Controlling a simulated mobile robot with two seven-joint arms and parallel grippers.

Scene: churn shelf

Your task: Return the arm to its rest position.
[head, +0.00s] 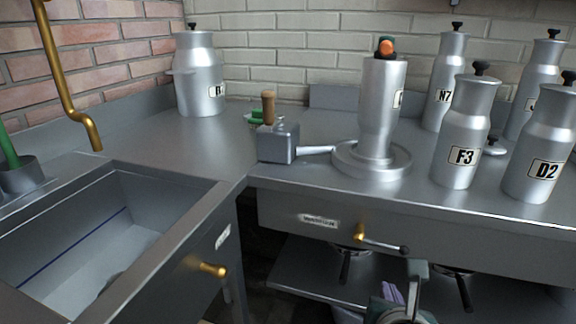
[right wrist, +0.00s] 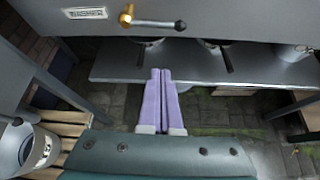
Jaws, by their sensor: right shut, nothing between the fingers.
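My right gripper (head: 393,292) is low in front of the counter at the bottom of the head view, partly hidden by my own wrist. In the right wrist view its two lilac fingers (right wrist: 160,90) lie together, shut and empty. They point towards the lower shelf (right wrist: 260,72) under the counter and touch nothing that I can see. My left gripper is not in view.
The counter front carries a brass tap with a dark handle (head: 380,242), just above my right gripper. Metal churns F3 (head: 458,135) and D2 (head: 540,150) stand on the counter at right. A sink (head: 110,230) is at left. A container (right wrist: 22,148) stands low at left.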

